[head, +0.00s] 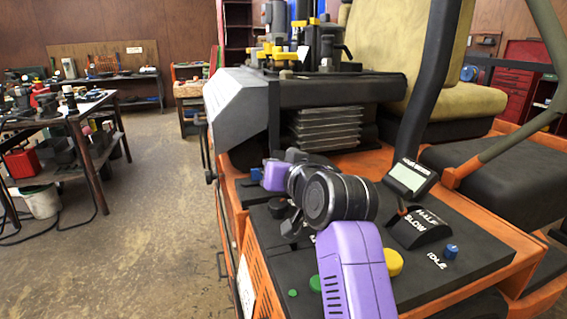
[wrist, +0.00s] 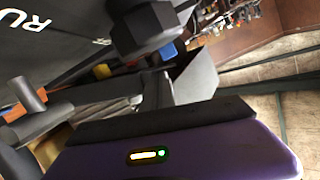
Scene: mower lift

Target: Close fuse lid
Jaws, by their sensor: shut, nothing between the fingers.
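My gripper (head: 289,230) is in the head view, low over the left part of the black control panel (head: 440,255). Its small dark fingers look shut and empty, partly covered by my own arm. I cannot make out the fuse lid for certain in either view, so I cannot tell whether it stands open or how far my gripper is from it. The wrist view shows a black surface with the letters "RU" (wrist: 45,25), a dark faceted part (wrist: 145,25) and a grey angled part (wrist: 195,75) close by.
Open floor (head: 170,200) lies left, before a cluttered workbench (head: 75,112).

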